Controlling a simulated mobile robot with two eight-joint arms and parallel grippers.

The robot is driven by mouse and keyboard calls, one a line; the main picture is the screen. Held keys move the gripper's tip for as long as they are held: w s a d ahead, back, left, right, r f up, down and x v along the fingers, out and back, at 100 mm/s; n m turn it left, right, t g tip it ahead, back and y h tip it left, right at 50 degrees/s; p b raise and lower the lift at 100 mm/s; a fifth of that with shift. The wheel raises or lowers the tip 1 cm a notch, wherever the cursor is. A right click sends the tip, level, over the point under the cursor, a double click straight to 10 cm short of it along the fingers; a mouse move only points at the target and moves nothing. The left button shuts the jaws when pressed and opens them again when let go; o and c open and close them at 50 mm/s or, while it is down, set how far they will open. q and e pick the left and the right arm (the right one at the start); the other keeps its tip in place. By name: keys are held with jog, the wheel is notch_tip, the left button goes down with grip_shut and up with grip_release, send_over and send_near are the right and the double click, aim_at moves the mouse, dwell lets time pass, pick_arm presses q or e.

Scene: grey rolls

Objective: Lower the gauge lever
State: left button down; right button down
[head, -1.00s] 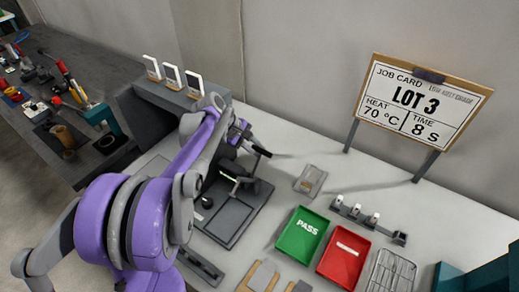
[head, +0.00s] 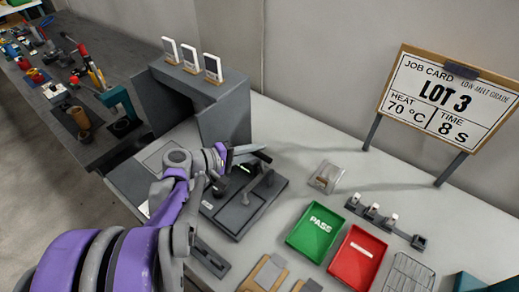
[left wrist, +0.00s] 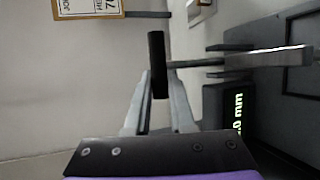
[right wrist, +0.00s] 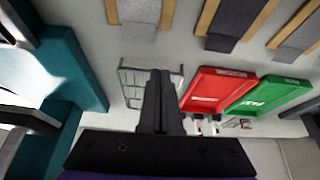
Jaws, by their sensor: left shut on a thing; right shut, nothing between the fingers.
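The gauge (head: 232,216) is a dark grey block with a flat bed on the bench. Its lever has a grey arm (left wrist: 285,57) and a black cross handle (left wrist: 157,50). In the left wrist view the handle sits between the fingertips of my left gripper (left wrist: 157,88), which is shut on it. In the head view my left gripper (head: 240,155) reaches over the gauge from the left and partly covers it. A lit green readout (left wrist: 238,113) shows ".0 mm", its front part cut off. My right gripper (right wrist: 158,82) is shut and empty, seen only in its wrist view.
A green PASS tray (head: 314,230), a red tray (head: 357,256) and a wire rack (head: 408,275) stand right of the gauge. A job card (head: 447,98) reads LOT 3. A grey housing (head: 225,110) with white cards stands behind. Bench between gauge and trays is clear.

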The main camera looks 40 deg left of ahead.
pick_arm(q)
jog(key=shift+s+f, duration=0.1)
jog(key=shift+s, duration=0.35)
pick_arm(e)
jog(key=shift+f, duration=0.25)
pick_arm(q)
jog(key=shift+s, duration=0.1)
jog(key=c, duration=1)
grip_release()
jog(key=shift+c, duration=0.2)
pick_arm(e)
jog(key=shift+r, duration=0.15)
pick_arm(q)
jog(key=v, duration=1)
jog(key=shift+s+a, duration=0.25)
jog(key=shift+s, duration=0.1)
jog(key=shift+d, duration=0.1)
